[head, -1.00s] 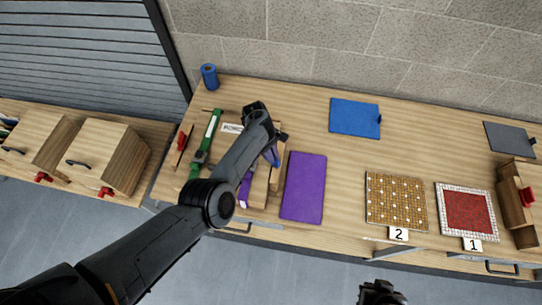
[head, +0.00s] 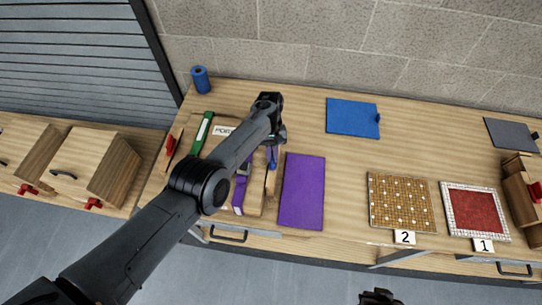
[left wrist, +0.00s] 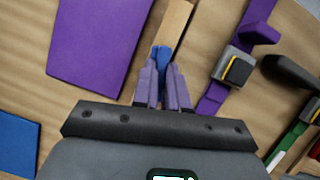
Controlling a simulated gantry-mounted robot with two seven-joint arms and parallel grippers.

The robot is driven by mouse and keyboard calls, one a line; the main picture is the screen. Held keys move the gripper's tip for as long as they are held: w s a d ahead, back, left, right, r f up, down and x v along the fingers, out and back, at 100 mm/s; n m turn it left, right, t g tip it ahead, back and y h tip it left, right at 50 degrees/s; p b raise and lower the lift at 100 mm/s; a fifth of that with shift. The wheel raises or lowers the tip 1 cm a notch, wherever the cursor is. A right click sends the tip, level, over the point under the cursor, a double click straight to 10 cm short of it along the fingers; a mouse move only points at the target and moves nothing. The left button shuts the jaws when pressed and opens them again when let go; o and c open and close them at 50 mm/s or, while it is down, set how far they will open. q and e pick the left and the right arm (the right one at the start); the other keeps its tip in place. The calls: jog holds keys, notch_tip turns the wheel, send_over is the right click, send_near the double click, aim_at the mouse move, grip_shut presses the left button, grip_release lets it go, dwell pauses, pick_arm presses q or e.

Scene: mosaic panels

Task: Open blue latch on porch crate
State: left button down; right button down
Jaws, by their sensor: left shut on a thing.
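The porch crate (head: 218,120) lies on the bench at the left, with a white label reading "PORC…" (head: 221,131), partly hidden by my left arm. The blue latch (head: 272,155) is at the crate's right side, beside a pale wooden strip (head: 271,182). My left gripper (head: 272,163) is over it. In the left wrist view, the fingers (left wrist: 162,80) are shut on the blue latch (left wrist: 161,54), whose top shows between them, in line with the wooden strip (left wrist: 172,28). My right gripper (head: 379,297) barely shows at the bottom edge; its jaws are unclear.
A purple strap (head: 239,193), a green strap (head: 201,134) and a red latch (head: 170,145) are on the crate. A purple panel (head: 302,191) lies close to its right. A blue panel (head: 352,117) and mosaic panels (head: 401,202) lie farther right. A blue roll (head: 200,79) stands behind.

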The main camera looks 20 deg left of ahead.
pick_arm(q)
jog(key=shift+a+f+m, duration=0.1)
jog(key=shift+f+m, duration=0.2)
jog(key=shift+f, duration=0.1)
jog(key=c, duration=1.2)
grip_release()
jog(key=shift+c, duration=0.2)
jog(key=shift+o, duration=0.4)
jog(key=shift+r, duration=0.3)
